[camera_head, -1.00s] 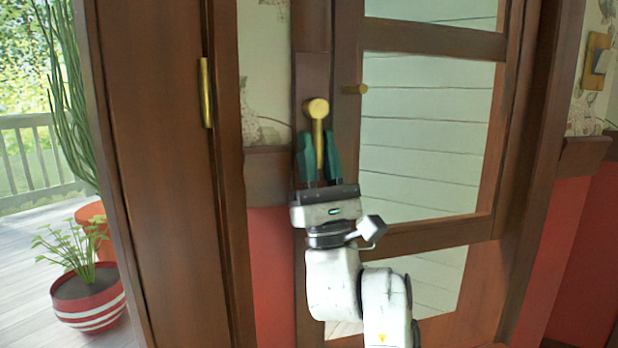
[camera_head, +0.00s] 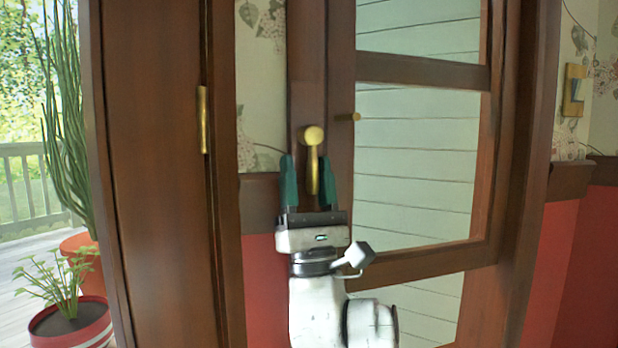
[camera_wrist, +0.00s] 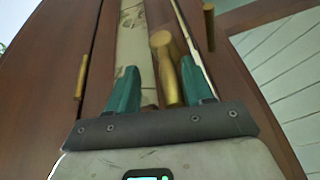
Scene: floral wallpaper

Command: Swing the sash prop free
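The brass sash prop (camera_head: 312,165), a lever with a round knob at its top, hangs down against the dark wooden post beside the glazed sash (camera_head: 420,165). My gripper (camera_head: 308,170) is below it, pointing up, with its two green fingers spread on either side of the lever. The prop (camera_wrist: 171,82) also shows between the fingers in the wrist view, nearer the right finger, with a wide gap to the left one. I cannot tell whether the right finger touches it.
A brass hinge or handle (camera_head: 203,120) is on the wooden panel at left. A striped pot with a plant (camera_head: 72,325) stands outside at far left. A yellow and blue fixture (camera_head: 574,90) hangs on the right wall. The wall below the rail is red.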

